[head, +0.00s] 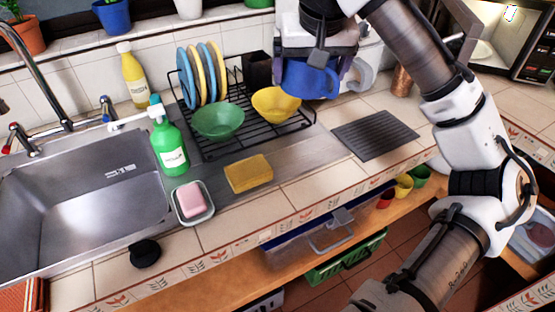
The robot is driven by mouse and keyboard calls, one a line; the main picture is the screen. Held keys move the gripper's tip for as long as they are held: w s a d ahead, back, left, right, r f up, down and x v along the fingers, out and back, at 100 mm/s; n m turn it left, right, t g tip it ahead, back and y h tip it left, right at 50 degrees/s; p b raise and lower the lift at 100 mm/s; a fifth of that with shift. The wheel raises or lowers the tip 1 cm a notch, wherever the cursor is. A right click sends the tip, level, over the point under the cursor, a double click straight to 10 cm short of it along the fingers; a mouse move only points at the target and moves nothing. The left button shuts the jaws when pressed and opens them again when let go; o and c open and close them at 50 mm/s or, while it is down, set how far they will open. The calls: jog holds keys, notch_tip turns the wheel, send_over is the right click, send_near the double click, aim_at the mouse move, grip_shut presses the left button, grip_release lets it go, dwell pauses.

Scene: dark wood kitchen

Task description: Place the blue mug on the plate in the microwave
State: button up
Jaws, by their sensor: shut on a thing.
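The blue mug (308,80) is in my gripper (316,62) at the top middle, held up above the counter to the right of the dish rack. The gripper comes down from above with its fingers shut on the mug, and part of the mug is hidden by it. The microwave (541,58) is at the top right, cut off by the picture edge. It stands open with its inside lit. A pale plate (483,50) shows partly inside it. My gripper and the mug are well to the left of the microwave.
A black dish rack (262,128) holds upright plates, a green bowl (218,121) and a yellow bowl (277,104). A grey ribbed panel (375,135) lies bare on the counter.

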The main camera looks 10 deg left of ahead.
jog(key=shift+w, duration=0.35)
jog(key=shift+w+f, duration=0.1)
jog(key=shift+w, duration=0.05)
notch_tip(320, 180, down, 20)
jog(key=shift+r, duration=0.2)
jog(key=o, duration=0.9)
jog(key=shift+f, duration=0.1)
jog(key=shift+c, duration=0.2)
